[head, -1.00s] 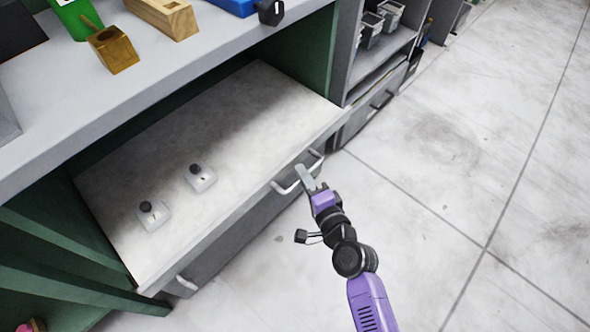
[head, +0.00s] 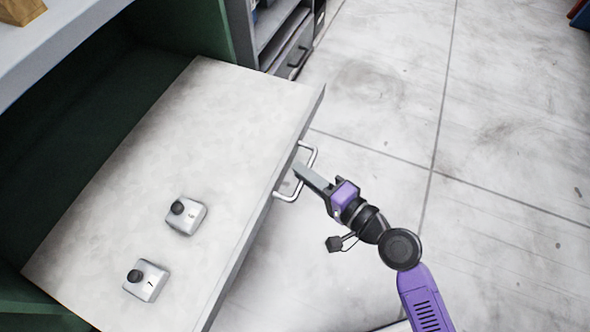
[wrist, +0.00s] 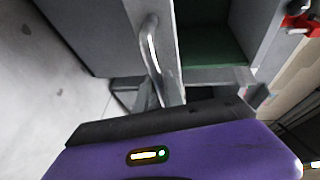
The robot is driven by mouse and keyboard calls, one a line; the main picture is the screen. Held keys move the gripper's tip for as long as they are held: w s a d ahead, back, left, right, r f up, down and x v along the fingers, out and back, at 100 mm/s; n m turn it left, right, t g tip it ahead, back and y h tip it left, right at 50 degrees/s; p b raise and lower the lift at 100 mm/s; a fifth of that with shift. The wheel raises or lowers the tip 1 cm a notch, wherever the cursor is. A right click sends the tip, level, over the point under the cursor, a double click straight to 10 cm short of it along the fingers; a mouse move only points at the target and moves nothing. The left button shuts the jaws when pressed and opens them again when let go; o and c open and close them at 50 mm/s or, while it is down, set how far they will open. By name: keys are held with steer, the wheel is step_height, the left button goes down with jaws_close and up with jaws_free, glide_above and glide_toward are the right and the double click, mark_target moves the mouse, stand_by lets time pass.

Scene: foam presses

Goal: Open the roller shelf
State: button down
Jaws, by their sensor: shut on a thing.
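The roller shelf (head: 150,135) is a pale board with a grey front, pulled well out of its green-sided cabinet in the head view. A silver bar handle (head: 313,160) stands on its front edge, and the handle (wrist: 152,50) also shows in the wrist view. My gripper (head: 299,171) is at this handle, its fingers shut on the bar. The exact finger contact is partly hidden in the wrist view.
A grey cabinet (head: 290,45) with shelves and a drawer stands beyond the shelf's far end. A grey worktop (head: 60,35) lies above at the upper left. The concrete floor (head: 400,110) to the right is clear.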

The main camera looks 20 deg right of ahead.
stand_by(0.3)
steer(key=c, duration=1.5)
jaws_free()
steer(key=shift+o, duration=0.2)
steer(key=shift+s+d, duration=0.1)
steer(key=shift+s, duration=0.05)
steer(key=v, duration=0.7)
steer(key=shift+s+p, duration=0.25)
steer(key=shift+p, duration=0.05)
steer(key=shift+d, duration=0.15)
